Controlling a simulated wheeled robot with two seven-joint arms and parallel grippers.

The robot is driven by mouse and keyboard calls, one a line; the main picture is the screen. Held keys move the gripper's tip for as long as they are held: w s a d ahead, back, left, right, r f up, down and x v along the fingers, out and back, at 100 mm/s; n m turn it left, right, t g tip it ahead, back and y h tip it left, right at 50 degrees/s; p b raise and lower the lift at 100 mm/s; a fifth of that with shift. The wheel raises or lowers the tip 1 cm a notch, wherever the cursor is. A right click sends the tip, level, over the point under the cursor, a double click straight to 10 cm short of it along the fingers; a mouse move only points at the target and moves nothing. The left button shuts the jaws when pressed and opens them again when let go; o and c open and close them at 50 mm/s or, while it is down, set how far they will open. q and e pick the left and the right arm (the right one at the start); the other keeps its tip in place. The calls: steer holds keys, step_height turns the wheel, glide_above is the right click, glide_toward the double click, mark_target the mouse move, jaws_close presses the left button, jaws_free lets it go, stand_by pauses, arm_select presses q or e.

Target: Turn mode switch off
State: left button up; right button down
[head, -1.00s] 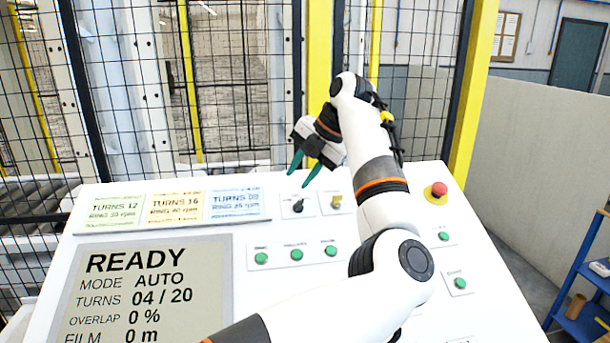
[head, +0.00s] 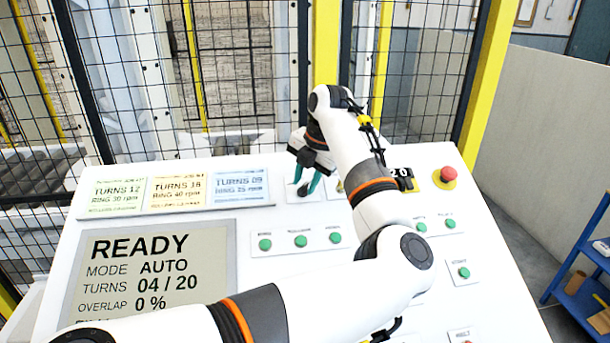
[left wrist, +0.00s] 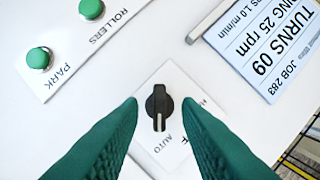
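The mode switch is a black rotary knob (left wrist: 159,103) on a white plate in the left wrist view. Its white line points down toward the AUTO label; a partly hidden label ending in F sits beside it. In the head view the knob (head: 302,190) shows small between the green fingers. My left gripper (head: 308,184) is open over it. In the left wrist view the green fingertips (left wrist: 160,101) stand apart on both sides of the knob, with gaps; contact does not show. The display (head: 150,270) reads READY, MODE AUTO. My right gripper is not in view.
Green buttons (head: 301,241) line the panel (head: 290,290) below the switch. Three job cards (head: 178,194) lie left of it. A red emergency button (head: 448,174) is at right. A yellow-framed mesh fence (head: 326,50) stands behind. A blue shelf (head: 590,270) is at far right.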

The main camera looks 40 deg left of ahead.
arm_select(q)
steer(key=shift+s+a+f, duration=0.1)
steer(key=shift+f, duration=0.35)
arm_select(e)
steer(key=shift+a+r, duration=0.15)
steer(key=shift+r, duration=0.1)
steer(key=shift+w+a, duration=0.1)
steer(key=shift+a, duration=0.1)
arm_select(q)
jaws_close()
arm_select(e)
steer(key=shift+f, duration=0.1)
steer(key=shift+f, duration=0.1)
